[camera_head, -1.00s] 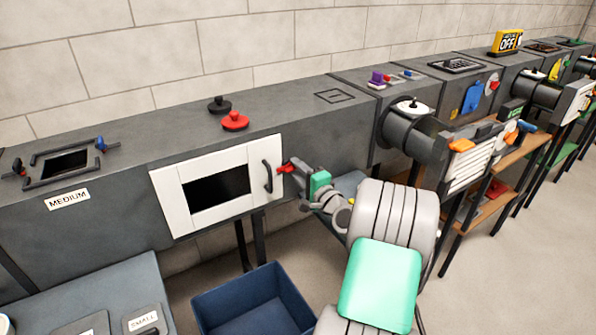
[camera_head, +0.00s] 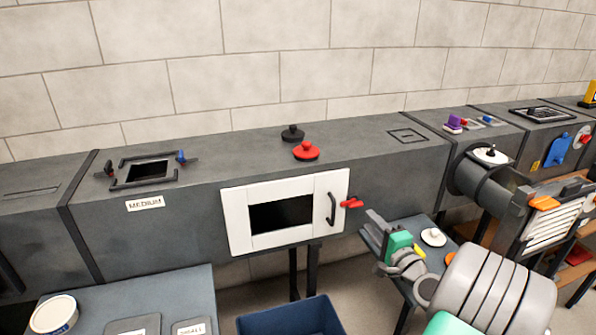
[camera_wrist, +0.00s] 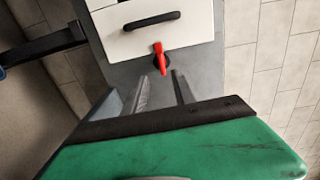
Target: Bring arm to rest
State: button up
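My gripper (camera_head: 374,226) is in front of the grey duct, a little below and right of the red latch (camera_head: 351,203) beside the white access door (camera_head: 236,222). The door is shut over its dark window and has a black handle (camera_head: 331,208). In the wrist view, the two grey fingers of my gripper (camera_wrist: 162,88) stand apart with nothing between them. The red latch (camera_wrist: 160,58) shows just beyond them, apart from them. The green body of my gripper fills the bottom of that view.
A blue bin (camera_head: 290,318) stands below the door. A small table (camera_head: 375,240) with a white disc (camera_head: 433,237) is close behind my gripper. A louvred panel (camera_head: 550,226) is to the right. Black and red knobs (camera_head: 306,151) sit on the duct top.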

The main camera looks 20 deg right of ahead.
jog(key=a+r+n+g+y+p, duration=0.25)
jog(key=a+n+g+p, duration=0.3)
jog(key=a, duration=0.55)
jog(key=a+r+n+g+y+p, duration=0.2)
jog(key=a+r+n+g+p, duration=0.15)
jog(key=a+n, duration=0.6)
jog(key=s+a+r+n+g+h+p, duration=0.1)
jog(key=s+a+r+g+h+p, duration=0.1)
jog(key=s, duration=0.6)
jog(key=s+a+r+n+g+h+p, duration=0.2)
jog(key=s+a+r+g+p, duration=0.1)
jog(key=s, duration=0.5)
jog(key=shift+a+r+n+g+p, duration=0.3)
jog(key=shift+a+r+p, duration=0.4)
jog(key=shift+a, duration=0.55)
